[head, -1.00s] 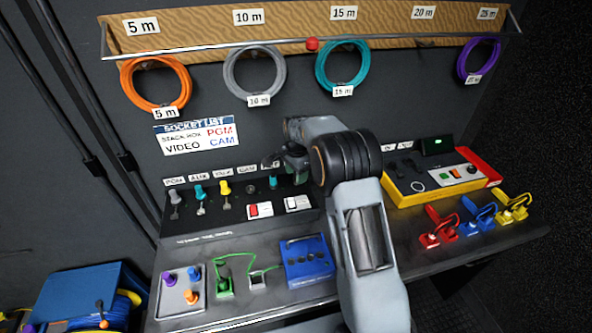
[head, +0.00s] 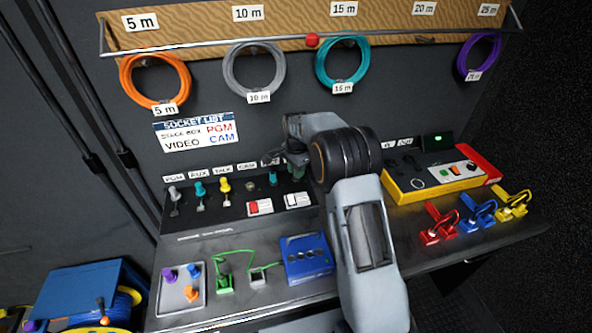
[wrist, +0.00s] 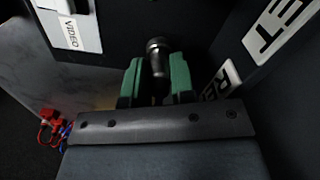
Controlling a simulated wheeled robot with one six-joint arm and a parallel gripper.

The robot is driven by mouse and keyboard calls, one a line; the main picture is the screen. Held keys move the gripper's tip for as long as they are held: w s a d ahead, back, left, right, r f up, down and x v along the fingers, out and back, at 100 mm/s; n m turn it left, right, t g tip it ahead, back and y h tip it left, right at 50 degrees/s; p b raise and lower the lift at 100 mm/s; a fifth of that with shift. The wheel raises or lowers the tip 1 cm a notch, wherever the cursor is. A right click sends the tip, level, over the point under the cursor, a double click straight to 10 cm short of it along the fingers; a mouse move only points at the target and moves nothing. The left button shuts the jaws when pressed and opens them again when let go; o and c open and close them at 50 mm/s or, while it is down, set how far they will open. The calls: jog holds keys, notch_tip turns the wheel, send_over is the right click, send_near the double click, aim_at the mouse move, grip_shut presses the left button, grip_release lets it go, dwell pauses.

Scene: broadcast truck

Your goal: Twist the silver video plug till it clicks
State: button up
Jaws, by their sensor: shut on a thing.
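In the wrist view the silver video plug (wrist: 157,47) is a dark metallic cylinder between the two green pads of my gripper (wrist: 155,72). The pads are shut on it, one on each side. The plug points at the dark panel ahead; whether it is seated in a socket is hidden. A white VIDEO label (wrist: 80,31) lies to its upper left. In the head view my gripper (head: 296,166) is at the right part of the socket panel (head: 237,186), largely hidden by my wrist, and the plug cannot be made out.
Grey, teal and yellow plugs (head: 224,186) stand in the panel's left sockets. A yellow device (head: 434,181) is right of my arm. A blue box (head: 306,257) and a plug tray (head: 181,294) sit on the desk. Coiled cables (head: 155,78) hang above.

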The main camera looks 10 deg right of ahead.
jog(key=shift+m, duration=1.7)
jog(key=shift+m+p, duration=0.3)
jog(key=shift+m, duration=1.4)
jog(key=shift+f+m, duration=0.1)
jog(key=shift+m, duration=1.6)
